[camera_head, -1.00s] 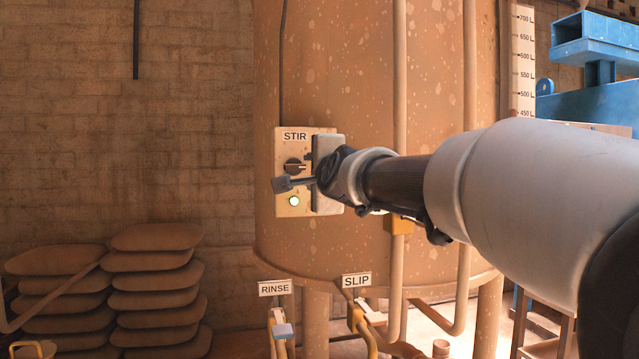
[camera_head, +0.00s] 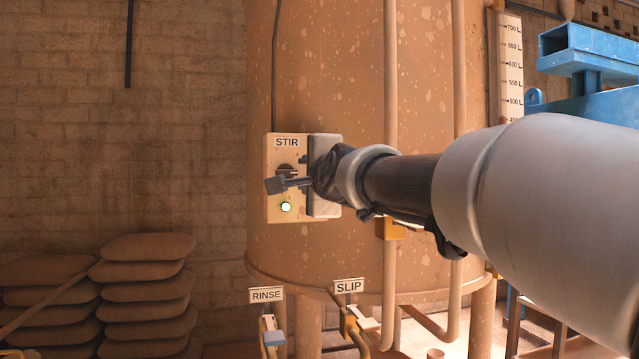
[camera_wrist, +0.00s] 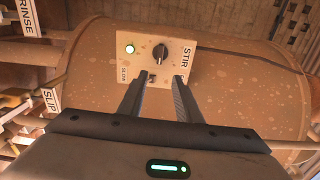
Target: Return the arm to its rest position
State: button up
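My arm reaches in from the right in the head view, with my gripper (camera_head: 274,185) in front of the STIR panel (camera_head: 273,212). In the wrist view my gripper (camera_wrist: 164,80) has its two fingers apart with nothing between them. The STIR panel also shows in the wrist view (camera_wrist: 134,42), beyond the fingertips. Its black knob (camera_wrist: 161,53) is clear of the fingers, and its green lamp (camera_wrist: 129,49) is lit. In the head view my gripper partly covers the panel and the knob (camera_head: 287,170).
A large spotted tank (camera_head: 330,60) carries the panel and vertical pipes (camera_head: 390,80). RINSE (camera_head: 266,295) and SLIP (camera_head: 348,286) labels with valves are below. Stacked sacks (camera_head: 147,275) lie at left. Blue machinery (camera_head: 590,55) stands at right.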

jog(key=s+d+f+n+g+h+p, duration=0.15)
jog(key=s+d+f+n+g, duration=0.35)
jog(key=s+f, duration=0.65)
jog(key=s+d+f+n+g+h, duration=0.25)
jog(key=s+d+f+n, duration=0.35)
jog(key=s+f, duration=0.55)
jog(key=s+d+f+n+g+h+p, duration=0.1)
jog(key=s+d+f+n+g, duration=0.3)
jog(key=s+d+f, duration=0.55)
jog(key=s+a+r+p, duration=0.1)
jog(key=r+p, duration=1.1)
jog(key=s+a+r+p, duration=0.1)
jog(key=a+r+p, duration=0.1)
jog(key=r+p, duration=1)
jog(key=shift+r+p, duration=0.25)
jog(key=shift+p, duration=0.5)
